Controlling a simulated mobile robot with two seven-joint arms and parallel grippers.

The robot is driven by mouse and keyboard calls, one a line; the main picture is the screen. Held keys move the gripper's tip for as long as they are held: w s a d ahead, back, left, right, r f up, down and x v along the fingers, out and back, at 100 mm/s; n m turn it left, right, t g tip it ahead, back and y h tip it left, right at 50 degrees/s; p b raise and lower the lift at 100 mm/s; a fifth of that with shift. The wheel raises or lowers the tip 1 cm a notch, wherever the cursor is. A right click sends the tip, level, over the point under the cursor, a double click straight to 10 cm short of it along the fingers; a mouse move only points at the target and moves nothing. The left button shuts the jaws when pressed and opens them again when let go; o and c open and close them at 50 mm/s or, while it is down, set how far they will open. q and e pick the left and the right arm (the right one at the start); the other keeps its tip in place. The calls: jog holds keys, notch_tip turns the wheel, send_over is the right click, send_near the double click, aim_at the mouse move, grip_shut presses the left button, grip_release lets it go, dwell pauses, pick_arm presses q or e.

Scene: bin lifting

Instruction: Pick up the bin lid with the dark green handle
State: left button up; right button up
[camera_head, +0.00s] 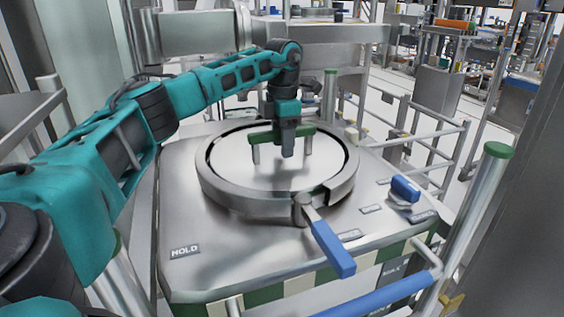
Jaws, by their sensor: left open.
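The bin lid (232,160) is a round, shiny metal disc inside a raised metal ring on a steel top. Its dark green handle (262,138) is a bar on two metal posts, standing across the lid. My left arm reaches in from the left, and my left gripper (288,150) points down at the middle of the handle. The gripper is open and hides part of the bar. I cannot tell whether its fingers straddle or touch the bar. The lid sits level in the ring. My right gripper is not in view.
A clamp with a blue lever (333,249) sits at the front of the ring (225,192). A smaller blue lever (405,189) is on the right of the steel top (215,265). A green-capped post (488,170) stands at right, and metal rails stand behind.

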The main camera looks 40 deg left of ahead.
pick_arm(q)
jog(key=shift+f, duration=0.2)
dwell(0.4)
jog(key=shift+c, duration=0.4)
grip_shut()
dwell(0.8)
jog(key=shift+w+r, duration=0.1)
jog(key=shift+r, duration=0.05)
